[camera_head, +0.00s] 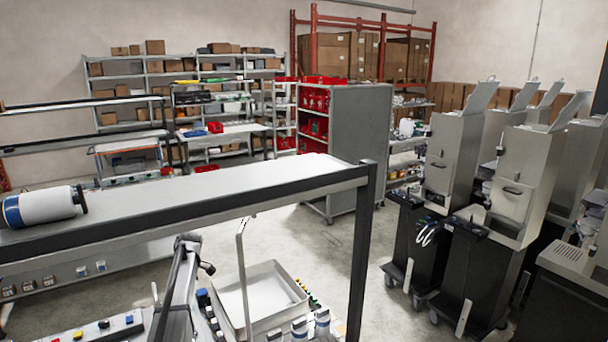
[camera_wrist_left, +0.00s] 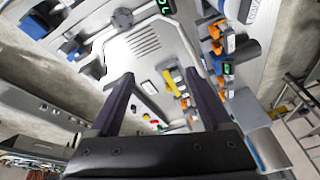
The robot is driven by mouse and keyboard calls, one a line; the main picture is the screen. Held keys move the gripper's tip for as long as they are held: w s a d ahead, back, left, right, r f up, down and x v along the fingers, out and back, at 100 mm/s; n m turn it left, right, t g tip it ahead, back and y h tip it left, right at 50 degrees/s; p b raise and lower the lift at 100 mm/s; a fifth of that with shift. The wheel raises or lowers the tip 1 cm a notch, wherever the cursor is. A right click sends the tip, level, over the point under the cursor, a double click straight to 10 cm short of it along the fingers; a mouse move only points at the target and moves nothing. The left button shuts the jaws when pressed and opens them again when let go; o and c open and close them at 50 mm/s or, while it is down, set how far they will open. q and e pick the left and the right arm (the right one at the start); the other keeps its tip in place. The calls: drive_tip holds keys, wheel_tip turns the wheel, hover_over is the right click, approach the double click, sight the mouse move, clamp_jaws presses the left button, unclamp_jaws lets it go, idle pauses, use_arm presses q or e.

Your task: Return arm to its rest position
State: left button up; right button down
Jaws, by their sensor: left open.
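In the left wrist view my left gripper (camera_wrist_left: 160,76) is open, with its two dark fingers apart and nothing between them. Beyond the fingers is a light grey machine panel (camera_wrist_left: 145,42) with a round knob, slots and coloured buttons, seen at a slant. In the head view a dark and grey arm link, likely mine, rises at the bottom left of centre; its fingers cannot be made out there. My right gripper is in neither view.
Grey dispensers (camera_head: 525,178) stand at the right. A grey cabinet (camera_head: 345,150) stands behind open floor (camera_head: 310,245).

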use_arm(q)
drive_tip(key=s+d+f+m+t+h+b, duration=0.1)
drive_tip(key=s+d+m+h, duration=0.1)
drive_tip(key=s+d+m, duration=1.1)
drive_tip(key=s+d+f+m+t+h, duration=0.1)
drive_tip(key=s+d+m, duration=0.85)
drive_tip(key=s, duration=0.75)
drive_tip(key=s+d+f+m+y+b, duration=0.1)
drive_tip(key=s+d+f+b, duration=0.4)
drive_tip(key=d+f+b, duration=0.7)
drive_tip(key=shift+f+g+b, duration=0.3)
drive_tip(key=shift+f, duration=0.1)
drive_tip(key=shift+m, duration=0.25)
